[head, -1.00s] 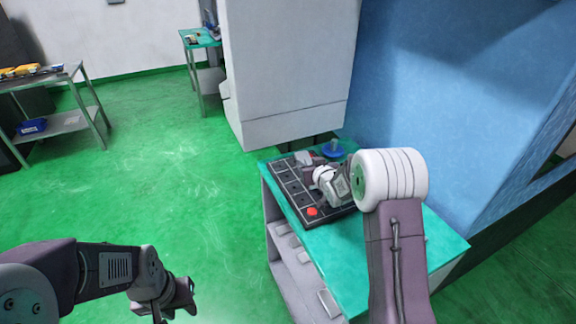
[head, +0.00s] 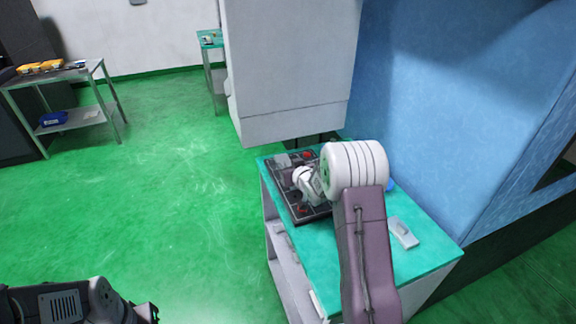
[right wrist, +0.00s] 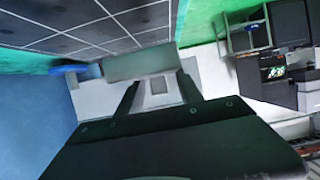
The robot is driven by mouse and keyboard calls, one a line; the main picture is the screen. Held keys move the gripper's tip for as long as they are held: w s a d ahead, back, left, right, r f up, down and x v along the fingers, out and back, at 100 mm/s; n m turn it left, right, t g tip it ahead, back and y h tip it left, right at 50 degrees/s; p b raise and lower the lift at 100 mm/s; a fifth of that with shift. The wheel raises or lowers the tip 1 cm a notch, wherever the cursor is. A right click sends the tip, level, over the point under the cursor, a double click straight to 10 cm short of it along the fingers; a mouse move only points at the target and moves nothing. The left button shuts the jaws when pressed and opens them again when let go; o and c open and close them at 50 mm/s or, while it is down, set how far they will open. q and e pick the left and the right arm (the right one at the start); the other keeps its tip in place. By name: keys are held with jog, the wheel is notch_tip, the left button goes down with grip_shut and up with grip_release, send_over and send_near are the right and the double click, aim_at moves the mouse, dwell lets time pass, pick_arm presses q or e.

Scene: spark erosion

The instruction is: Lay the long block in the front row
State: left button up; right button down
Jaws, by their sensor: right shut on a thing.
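A pale grey block (right wrist: 140,62), seemingly the long block, sits between the fingertips of my right gripper (right wrist: 157,88) in the right wrist view. The gripper is shut on it. In the head view my right gripper (head: 296,170) is over the black gridded tray (head: 279,191), and a pale patch, probably this block (head: 283,160), shows over the tray's far left part. My wrist hides much of the tray, so I cannot tell whether the block touches it. My left gripper (head: 146,312) is at the bottom left, over the floor; its fingers are unclear.
The tray lies on a teal-topped bench (head: 425,256). Red pieces (head: 305,210) show on the tray. A grey item (head: 403,232) lies on the bench right of my arm. A blue machine wall (head: 430,120) and a white cabinet (head: 290,80) stand behind.

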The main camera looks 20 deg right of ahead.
jog(key=shift+f+b, duration=2)
jog(key=shift+f, duration=0.75)
jog(key=c, duration=0.7)
grip_release()
jog(key=shift+r, duration=0.1)
notch_tip(320, 180, up, 11)
jog(key=p, duration=0.9)
